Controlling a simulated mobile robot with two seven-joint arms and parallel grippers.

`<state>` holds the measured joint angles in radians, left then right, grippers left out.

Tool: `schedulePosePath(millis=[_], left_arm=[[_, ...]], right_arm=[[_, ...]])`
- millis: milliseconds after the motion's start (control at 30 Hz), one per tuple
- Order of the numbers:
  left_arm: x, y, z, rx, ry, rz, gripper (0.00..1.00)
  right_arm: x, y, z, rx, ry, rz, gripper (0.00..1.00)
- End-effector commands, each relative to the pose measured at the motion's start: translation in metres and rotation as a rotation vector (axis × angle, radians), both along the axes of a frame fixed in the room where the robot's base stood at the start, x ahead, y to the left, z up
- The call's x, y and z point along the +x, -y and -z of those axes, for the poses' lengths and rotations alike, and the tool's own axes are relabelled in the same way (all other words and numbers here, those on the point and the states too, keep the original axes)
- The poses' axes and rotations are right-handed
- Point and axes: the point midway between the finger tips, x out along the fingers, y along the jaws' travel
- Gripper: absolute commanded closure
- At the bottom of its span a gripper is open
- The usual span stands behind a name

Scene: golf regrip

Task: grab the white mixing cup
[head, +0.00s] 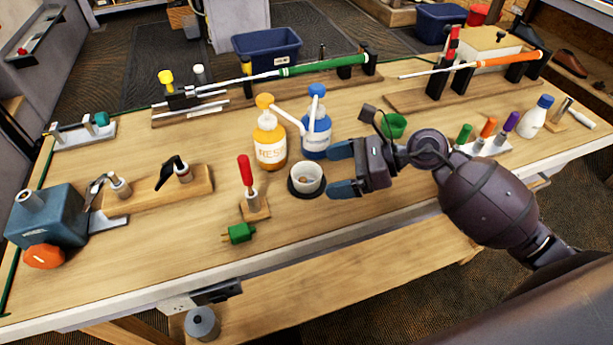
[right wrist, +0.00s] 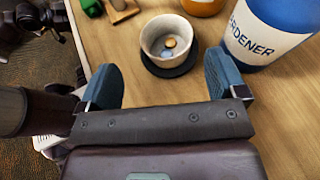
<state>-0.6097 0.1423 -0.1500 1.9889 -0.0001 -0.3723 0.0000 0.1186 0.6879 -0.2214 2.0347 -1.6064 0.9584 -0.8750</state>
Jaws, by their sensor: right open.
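The white mixing cup (head: 307,176) stands upright on a round black base on the workbench. It also shows in the right wrist view (right wrist: 152,47), with small coin-like bits, one golden and one bluish, inside it. My right gripper (head: 336,170) is open, just right of the cup in the head view. In the right wrist view its two blue fingertips (right wrist: 163,82) are spread apart, with the cup just ahead of the gap between them. The fingers do not appear to touch the cup. My left gripper is not clearly in the head view.
An orange resin bottle (head: 270,143) and a blue hardener bottle (head: 317,135) with pumps stand close behind the cup. A red-handled tool (head: 246,172) in a wooden block is to its left, with a green plug (head: 239,233) in front. A green cup (head: 393,125) stands behind my right wrist.

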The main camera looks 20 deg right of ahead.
Motion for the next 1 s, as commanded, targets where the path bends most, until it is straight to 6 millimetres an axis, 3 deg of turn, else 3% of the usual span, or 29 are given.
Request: schedulePosePath(millis=[500,800,1000], left_arm=[[0.012,0.002,-0.013,0.0,0.034,0.006,0.57],[0.009,0.001,-0.01,0.0,0.024,0.004,0.57],[0.002,0.0,-0.007,0.0,0.01,0.001,0.57]], right_arm=[[0.024,-0.042,0.017,0.003,-0.001,0.001,0.1],[0.025,-0.045,0.019,0.001,0.0,0.001,0.1],[0.025,-0.045,0.019,0.001,-0.001,0.002,0.4]])
